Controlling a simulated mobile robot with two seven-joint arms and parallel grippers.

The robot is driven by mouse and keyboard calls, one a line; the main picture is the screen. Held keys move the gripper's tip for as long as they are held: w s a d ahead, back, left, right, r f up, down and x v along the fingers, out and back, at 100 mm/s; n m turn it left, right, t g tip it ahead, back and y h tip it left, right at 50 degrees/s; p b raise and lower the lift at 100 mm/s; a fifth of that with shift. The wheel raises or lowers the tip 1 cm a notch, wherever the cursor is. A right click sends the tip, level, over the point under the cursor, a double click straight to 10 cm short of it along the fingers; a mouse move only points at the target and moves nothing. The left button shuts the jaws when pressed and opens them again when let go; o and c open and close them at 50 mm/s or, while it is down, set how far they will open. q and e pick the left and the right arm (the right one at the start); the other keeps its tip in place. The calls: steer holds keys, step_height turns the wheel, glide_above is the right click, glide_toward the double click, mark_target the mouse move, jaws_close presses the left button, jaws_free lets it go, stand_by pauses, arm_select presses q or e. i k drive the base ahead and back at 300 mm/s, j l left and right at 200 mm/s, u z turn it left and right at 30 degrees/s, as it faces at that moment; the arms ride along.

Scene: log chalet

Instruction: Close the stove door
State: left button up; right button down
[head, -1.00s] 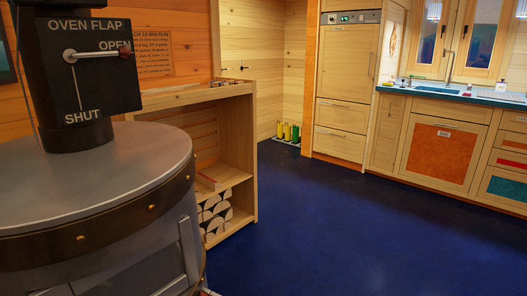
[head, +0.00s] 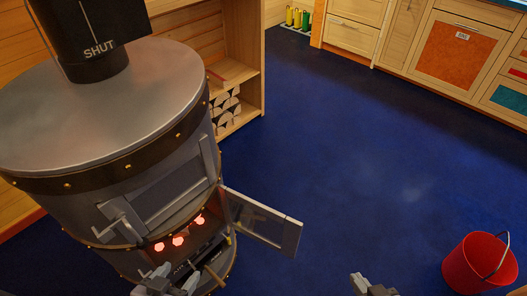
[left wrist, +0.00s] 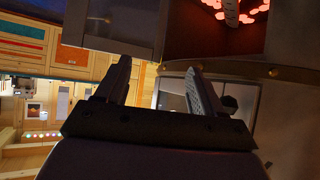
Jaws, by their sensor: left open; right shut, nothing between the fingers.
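The round grey stove (head: 110,110) stands at the left in the head view. Its lower door (head: 262,220), a framed glass panel, stands open, swung out to the right. Glowing embers (head: 178,241) show in the opening and also at the top of the left wrist view (left wrist: 236,14). My left gripper (head: 165,282) is in front of the stove, low, left of the open door. Its two fingers (left wrist: 158,72) are apart with nothing between them. My right gripper (head: 374,286) is shut and empty at the bottom edge, right of the door and apart from it.
An upper door (head: 165,200) with a handle on the stove front looks shut. A red bucket (head: 478,264) stands on the floor at the lower right. A wooden shelf with split logs (head: 226,108) is behind the stove. The blue floor (head: 345,140) is clear between.

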mark_target(278, 232)
steer(key=z, duration=0.7)
steer(key=l+z, duration=0.3)
steer(key=i+l+z, duration=0.5)
steer(key=i+l, duration=0.25)
steer(key=i, duration=0.15)
steer(key=i+u, duration=0.15)
steer(key=u, duration=0.25)
steer(key=i+u, duration=0.15)
steer(key=u, duration=0.2)
steer(key=i+l+u, duration=0.1)
steer(key=u, duration=0.3)
steer(key=i+u, duration=0.15)
steer(key=u, duration=0.3)
steer(key=i+u, duration=0.1)
steer(key=u, duration=0.4)
steer(key=i+l+u, duration=0.1)
steer(key=u, duration=0.35)
steer(key=i+l+u, duration=0.1)
steer(key=u, duration=0.35)
steer(key=l+u, duration=0.25)
steer(key=u, duration=0.25)
steer(key=i+l+u, duration=0.1)
steer(key=u, duration=0.2)
steer(key=l+u, duration=0.35)
